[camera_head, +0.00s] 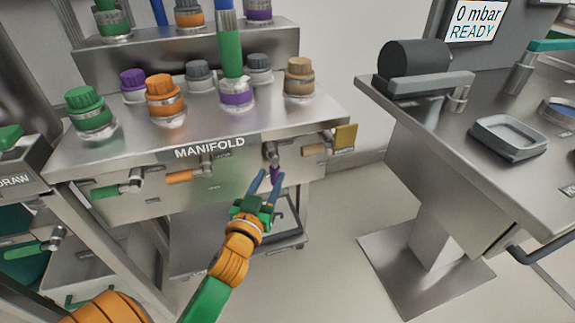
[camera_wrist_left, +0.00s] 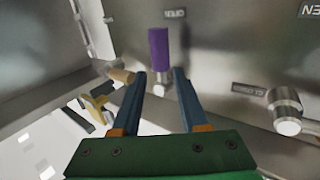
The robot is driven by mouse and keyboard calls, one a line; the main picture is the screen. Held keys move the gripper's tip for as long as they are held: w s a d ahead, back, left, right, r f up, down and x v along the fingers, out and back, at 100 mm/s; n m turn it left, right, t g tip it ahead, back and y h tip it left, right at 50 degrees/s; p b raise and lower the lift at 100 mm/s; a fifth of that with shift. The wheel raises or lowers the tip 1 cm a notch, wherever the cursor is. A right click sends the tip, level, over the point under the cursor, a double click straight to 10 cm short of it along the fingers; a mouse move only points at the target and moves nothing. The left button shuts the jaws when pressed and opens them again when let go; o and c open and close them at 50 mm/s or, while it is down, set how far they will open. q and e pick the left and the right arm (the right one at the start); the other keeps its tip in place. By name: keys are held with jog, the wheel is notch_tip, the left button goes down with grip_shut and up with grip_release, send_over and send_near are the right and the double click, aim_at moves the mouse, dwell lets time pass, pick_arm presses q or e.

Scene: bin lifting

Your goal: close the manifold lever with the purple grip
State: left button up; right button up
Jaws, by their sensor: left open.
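The manifold (camera_head: 245,150) is a steel bench front with a row of small levers. The lever with the purple grip (camera_head: 275,171) hangs down from its metal pivot, partly behind my left gripper (camera_head: 269,176). In the left wrist view the purple grip (camera_wrist_left: 159,46) shows whole, beyond and between the two blue fingertips of my left gripper (camera_wrist_left: 159,77). The fingers are open and apart, with nothing visibly held. Contact with the grip cannot be seen. My right gripper is in neither view.
Levers with green (camera_head: 106,192), orange (camera_head: 179,178) and tan (camera_head: 314,150) grips lie sideways on the same front. Capped bottles, such as an orange one (camera_head: 164,104), stand above. A steel table (camera_head: 460,130) stands at right, with open floor between.

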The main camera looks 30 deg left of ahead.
aim_at(273, 171)
pick_arm(q)
jog(key=x, duration=0.4)
jog(key=shift+w+a, duration=0.2)
jog(key=shift+w, duration=0.15)
grip_shut()
dwell(0.7)
dwell(0.3)
